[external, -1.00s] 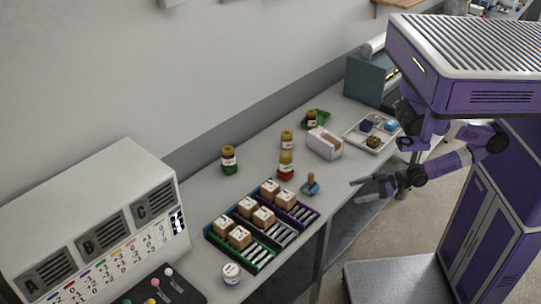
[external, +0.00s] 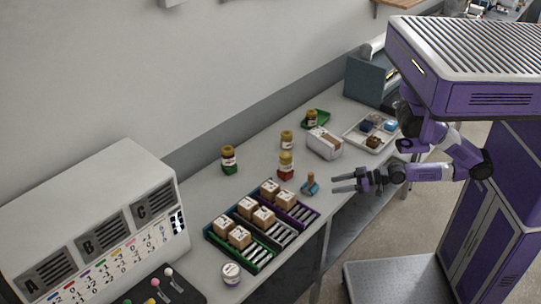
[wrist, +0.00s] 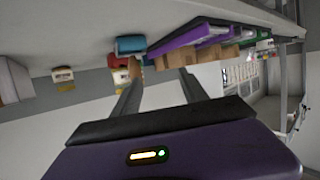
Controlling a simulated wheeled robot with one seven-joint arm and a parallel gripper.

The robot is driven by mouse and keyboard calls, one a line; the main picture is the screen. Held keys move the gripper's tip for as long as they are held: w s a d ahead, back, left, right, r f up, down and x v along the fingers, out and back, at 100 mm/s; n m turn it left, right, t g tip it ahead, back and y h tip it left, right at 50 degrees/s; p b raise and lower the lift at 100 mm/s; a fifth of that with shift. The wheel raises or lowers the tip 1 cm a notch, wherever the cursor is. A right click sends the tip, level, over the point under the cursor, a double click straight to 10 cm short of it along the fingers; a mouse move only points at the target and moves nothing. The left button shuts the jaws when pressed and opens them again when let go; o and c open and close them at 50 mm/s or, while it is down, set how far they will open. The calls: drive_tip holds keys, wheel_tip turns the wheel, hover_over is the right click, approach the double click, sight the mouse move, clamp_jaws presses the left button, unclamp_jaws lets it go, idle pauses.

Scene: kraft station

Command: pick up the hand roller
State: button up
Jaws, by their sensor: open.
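The hand roller (external: 310,184), a small teal roller with a brown handle, stands on the bench near its front edge, just right of the purple rack. It also shows as a teal block (wrist: 130,46) in the upper part of the wrist view, beyond the fingers. My gripper (external: 334,184) is open and empty, with its fingers pointing left at the roller. A small gap separates the fingertips from it. In the wrist view my gripper (wrist: 158,76) shows two spread fingers with nothing between them.
Racks with cardboard boxes (external: 240,238) stand left of the roller. Jars (external: 286,165) stand behind it. A white bin (external: 324,144) and a white tray (external: 357,140) sit further back. The bench front edge runs below my gripper.

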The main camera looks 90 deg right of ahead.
drive_tip(key=m, duration=0.1)
approach(304, 186)
wheel_tip(304, 186, up, 4)
drive_tip(key=w+d, duration=0.1)
drive_tip(key=w, duration=0.2)
drive_tip(key=shift+g+h, duration=0.3)
drive_tip(key=shift+a+p+x, duration=0.2)
drive_tip(key=shift+p+x, duration=0.25)
drive_tip(key=shift+x, duration=3)
clamp_jaws()
